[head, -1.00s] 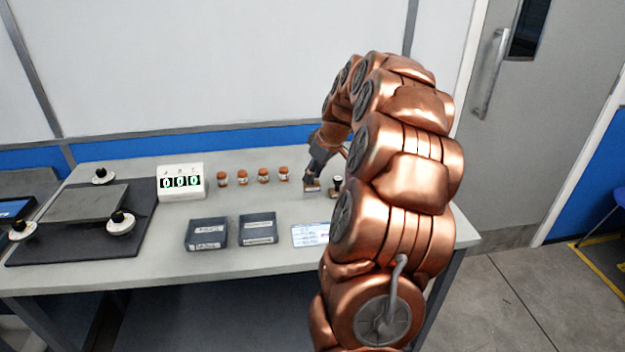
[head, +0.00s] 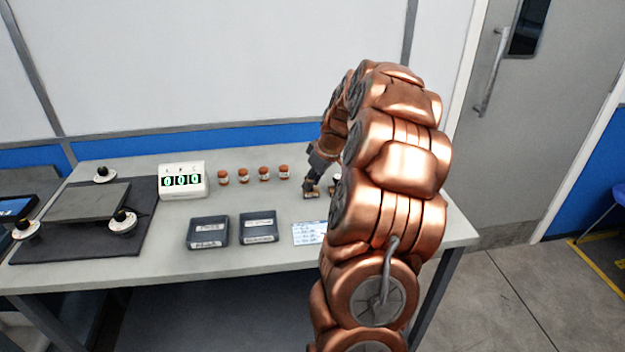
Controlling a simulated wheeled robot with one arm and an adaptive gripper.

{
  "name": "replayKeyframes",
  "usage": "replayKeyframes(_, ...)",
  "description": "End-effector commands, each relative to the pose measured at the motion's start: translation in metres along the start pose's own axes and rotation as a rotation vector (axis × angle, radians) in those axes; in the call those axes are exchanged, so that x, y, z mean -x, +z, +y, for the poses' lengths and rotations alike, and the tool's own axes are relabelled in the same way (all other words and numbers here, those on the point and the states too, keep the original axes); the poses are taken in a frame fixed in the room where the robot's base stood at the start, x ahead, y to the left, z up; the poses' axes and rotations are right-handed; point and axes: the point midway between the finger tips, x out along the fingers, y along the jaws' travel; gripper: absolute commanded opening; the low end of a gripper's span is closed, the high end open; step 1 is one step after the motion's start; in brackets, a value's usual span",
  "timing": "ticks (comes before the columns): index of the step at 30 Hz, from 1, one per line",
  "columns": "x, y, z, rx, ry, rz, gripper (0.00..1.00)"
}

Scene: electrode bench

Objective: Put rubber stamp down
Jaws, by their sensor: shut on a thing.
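My gripper (head: 310,185) is low over the right part of the bench and points down. It is shut on the rubber stamp (head: 311,195), whose small brownish base shows just under the fingertips. The stamp's handle is hidden by the fingers. The base is at or very near the bench top; I cannot tell whether it touches. A white printed card (head: 309,234) lies on the bench nearer to me.
Several brown-capped jars (head: 264,174), a counter showing 000 (head: 182,181), two dark trays (head: 208,233) and a dark mat (head: 70,250) are to the left.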

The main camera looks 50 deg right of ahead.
Motion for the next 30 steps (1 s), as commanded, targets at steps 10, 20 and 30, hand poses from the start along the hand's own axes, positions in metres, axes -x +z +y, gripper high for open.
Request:
replayKeyframes(10,-0.002,0.001,0.000,0.000,0.000,0.000,0.49)
replayKeyframes(20,-0.002,0.001,0.000,0.000,0.001,0.000,0.53)
replayKeyframes(30,0.035,-0.001,0.002,0.002,0.008,0.006,0.53)
